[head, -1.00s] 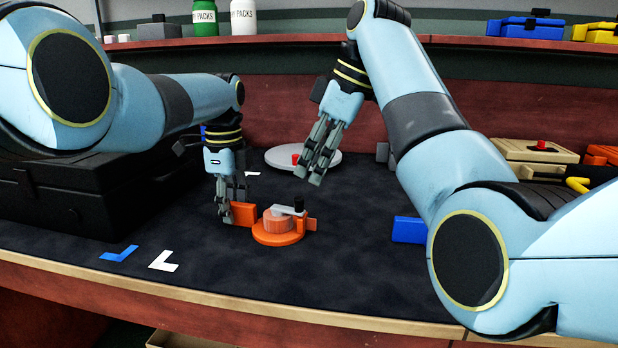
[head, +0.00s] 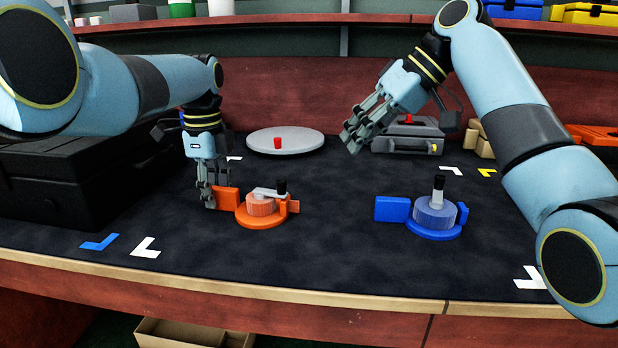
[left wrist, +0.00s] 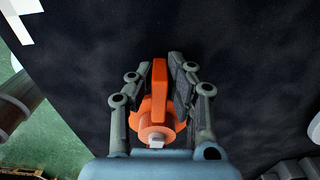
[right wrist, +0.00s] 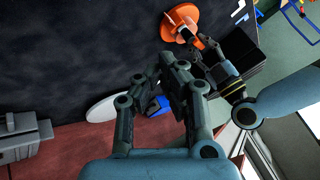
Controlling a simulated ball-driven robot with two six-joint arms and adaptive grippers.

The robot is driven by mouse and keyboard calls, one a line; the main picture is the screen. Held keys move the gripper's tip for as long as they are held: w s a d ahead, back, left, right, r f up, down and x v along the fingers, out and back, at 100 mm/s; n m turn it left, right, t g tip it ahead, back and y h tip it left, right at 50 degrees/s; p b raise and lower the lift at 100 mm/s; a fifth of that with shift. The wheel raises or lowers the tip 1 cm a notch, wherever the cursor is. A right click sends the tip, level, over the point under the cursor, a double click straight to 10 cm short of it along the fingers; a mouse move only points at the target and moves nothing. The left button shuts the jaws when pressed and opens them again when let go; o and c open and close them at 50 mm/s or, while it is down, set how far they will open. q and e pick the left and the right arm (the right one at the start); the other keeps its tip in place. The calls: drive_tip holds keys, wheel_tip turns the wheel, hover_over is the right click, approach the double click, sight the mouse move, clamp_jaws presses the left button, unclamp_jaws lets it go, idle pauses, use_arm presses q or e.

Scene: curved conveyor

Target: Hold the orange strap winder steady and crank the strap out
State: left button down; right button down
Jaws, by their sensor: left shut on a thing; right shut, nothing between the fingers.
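The orange strap winder (head: 262,209) sits on the dark mat, left of the middle. It has a round base, a grey crank arm with a black knob (head: 281,187) and a flat orange tab at its left. My left gripper (head: 211,201) is shut on that tab, which also shows between its fingers in the left wrist view (left wrist: 159,85). My right gripper (head: 356,142) is raised above the mat, up and to the right of the winder, shut and empty. The right wrist view shows the winder (right wrist: 180,27) far beyond the fingers.
A blue winder (head: 435,218) with a black-knobbed crank stands to the right. A grey disc (head: 300,142) with a red peg (head: 278,143) lies behind. A black case (head: 60,195) is at the left and a grey case (head: 408,143) at the back. The mat between the winders is clear.

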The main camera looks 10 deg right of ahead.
approach(287, 203)
drive_tip(key=w+f, duration=0.1)
drive_tip(key=f, duration=0.1)
drive_tip(key=w+d+f, duration=0.1)
drive_tip(key=w+f, duration=0.1)
drive_tip(key=shift+w+f, duration=0.2)
drive_tip(key=shift+w, duration=0.05)
drive_tip(key=shift+s+a+r, duration=0.1)
drive_tip(key=shift+s+a, duration=0.1)
drive_tip(key=shift+a, duration=0.4)
drive_tip(key=shift+s+a, duration=0.15)
drive_tip(key=shift+a, duration=0.5)
drive_tip(key=shift+s+a, duration=0.25)
drive_tip(key=shift+a, duration=0.4)
drive_tip(key=shift+s+a+m, duration=0.1)
drive_tip(key=shift+s+m, duration=0.15)
drive_tip(key=shift+m, duration=0.15)
drive_tip(key=shift+s+a+m+t+h, duration=0.2)
drive_tip(key=shift+s+m+t+h, duration=0.1)
drive_tip(key=shift+s+m+t, duration=0.2)
